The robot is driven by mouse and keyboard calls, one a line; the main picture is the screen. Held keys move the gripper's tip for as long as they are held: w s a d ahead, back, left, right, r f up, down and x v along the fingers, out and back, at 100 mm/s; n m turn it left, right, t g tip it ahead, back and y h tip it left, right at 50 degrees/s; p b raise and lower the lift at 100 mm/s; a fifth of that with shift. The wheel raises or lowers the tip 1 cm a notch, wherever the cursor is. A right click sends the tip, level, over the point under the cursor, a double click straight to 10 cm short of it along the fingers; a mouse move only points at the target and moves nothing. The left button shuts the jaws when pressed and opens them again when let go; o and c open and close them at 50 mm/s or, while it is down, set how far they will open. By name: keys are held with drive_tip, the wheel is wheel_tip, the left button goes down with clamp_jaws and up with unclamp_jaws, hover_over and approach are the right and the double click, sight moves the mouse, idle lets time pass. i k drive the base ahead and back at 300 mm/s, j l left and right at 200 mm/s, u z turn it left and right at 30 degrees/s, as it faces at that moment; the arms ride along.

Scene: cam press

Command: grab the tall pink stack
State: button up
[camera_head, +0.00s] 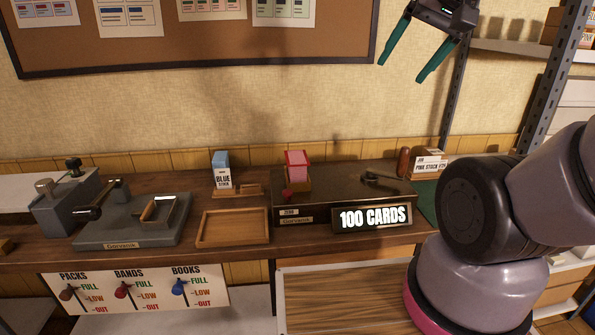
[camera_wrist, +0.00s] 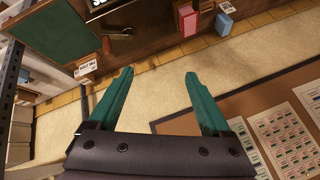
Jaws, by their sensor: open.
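The tall pink stack (camera_head: 296,166) stands upright in a wooden holder on the dark machine at the middle of the counter. It also shows in the wrist view (camera_wrist: 189,22), near the top. My gripper (camera_head: 397,64) is high above the counter to the right of the stack, in front of the wall. In the wrist view my gripper (camera_wrist: 160,80) has its two green fingers wide apart, with nothing between them but wall behind.
A blue stack (camera_head: 221,169), an empty wooden tray (camera_head: 233,242) and a grey press (camera_head: 130,222) stand left of the machine (camera_head: 340,188). A "100 CARDS" sign (camera_head: 372,218) is at the machine's front. A metal shelf post (camera_head: 556,70) rises at the right.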

sight(298, 161)
drive_tip(key=j+z, duration=0.25)
drive_tip(key=j, duration=0.15)
drive_tip(key=k+j+z, duration=0.15)
drive_tip(key=j+z, duration=0.15)
drive_tip(key=k+j+z, duration=0.25)
drive_tip(key=j, duration=0.2)
drive_tip(key=k+j+z, duration=0.1)
drive_tip(key=j+z, duration=0.15)
drive_tip(key=j, duration=0.15)
